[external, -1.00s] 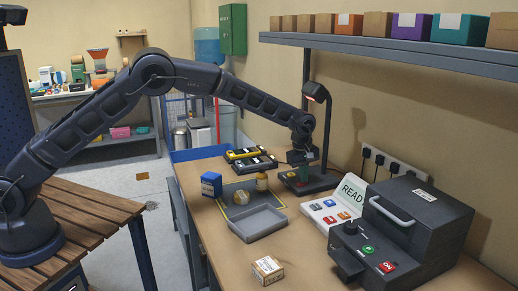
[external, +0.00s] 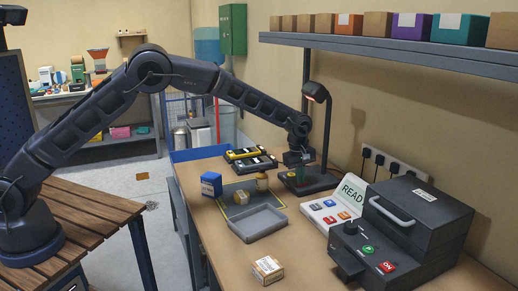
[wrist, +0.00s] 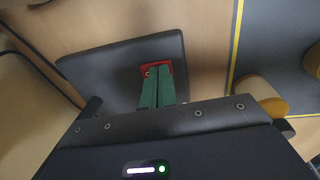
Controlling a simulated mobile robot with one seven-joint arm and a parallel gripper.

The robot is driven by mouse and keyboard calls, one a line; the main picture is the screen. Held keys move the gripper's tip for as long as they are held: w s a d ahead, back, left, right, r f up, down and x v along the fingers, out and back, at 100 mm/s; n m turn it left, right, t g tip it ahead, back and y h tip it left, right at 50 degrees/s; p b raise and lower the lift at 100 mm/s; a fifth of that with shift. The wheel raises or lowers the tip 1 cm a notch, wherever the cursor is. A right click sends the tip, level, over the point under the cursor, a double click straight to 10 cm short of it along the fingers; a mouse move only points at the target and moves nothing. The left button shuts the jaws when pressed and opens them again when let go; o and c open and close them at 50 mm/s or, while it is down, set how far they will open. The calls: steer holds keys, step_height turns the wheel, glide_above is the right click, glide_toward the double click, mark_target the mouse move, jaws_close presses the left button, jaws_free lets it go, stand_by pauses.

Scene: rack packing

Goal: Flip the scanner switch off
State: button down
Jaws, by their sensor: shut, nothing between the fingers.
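The scanner (external: 325,133) is a dark stand with an overhanging head that glows red underneath, at the back right of the bench. Its flat black base (wrist: 105,72) fills the upper middle of the wrist view. A red switch (wrist: 146,70) sits on that base, partly hidden behind my fingers. My gripper (wrist: 161,74) has green fingers pressed together with nothing between them. Their tips overlap the red switch in the wrist view; I cannot tell whether they touch it. In the external view my gripper (external: 296,166) points down over the base, and the switch position is unclear.
A blue box (external: 211,184), a yellowish jar (external: 262,182) and a grey tray (external: 258,223) stand left of the scanner. A READ panel (external: 345,195) and a black machine (external: 415,225) are nearer right. A shelf (external: 390,57) hangs above.

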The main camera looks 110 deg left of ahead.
steer(key=shift+r, duration=0.1)
step_height(320, 180, up, 14)
steer(key=s+d, duration=0.1)
stand_by(0.6)
steer(key=shift+s+d, duration=0.1)
steer(key=shift+w+a, duration=0.45)
steer(key=shift+a, duration=0.1)
steer(key=f, duration=0.9)
steer(key=w+a+f, duration=0.1)
steer(key=f, duration=0.4)
steer(key=shift+a, duration=0.1)
